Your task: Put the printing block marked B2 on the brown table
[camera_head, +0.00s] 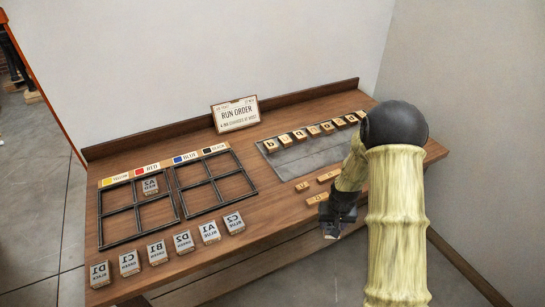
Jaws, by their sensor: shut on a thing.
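The brown table (275,220) stands against the wall. My gripper (332,224) is at its front right edge, shut on a small grey block-like thing (330,233) that is mostly hidden by the dark fingers. I cannot read any mark on it, and I cannot tell whether it touches the table. No block that I can read as B2 shows elsewhere. Grey printing blocks stand in a row along the front left edge, among them D1 (99,274), C1 (129,263), B1 (157,253), D2 (184,242), A1 (209,231) and C2 (235,222).
A grey tray (305,158) with lettered wooden pieces is at back right. Loose wooden pieces (303,186) lie near my arm. Bare table lies between C2 and my gripper.

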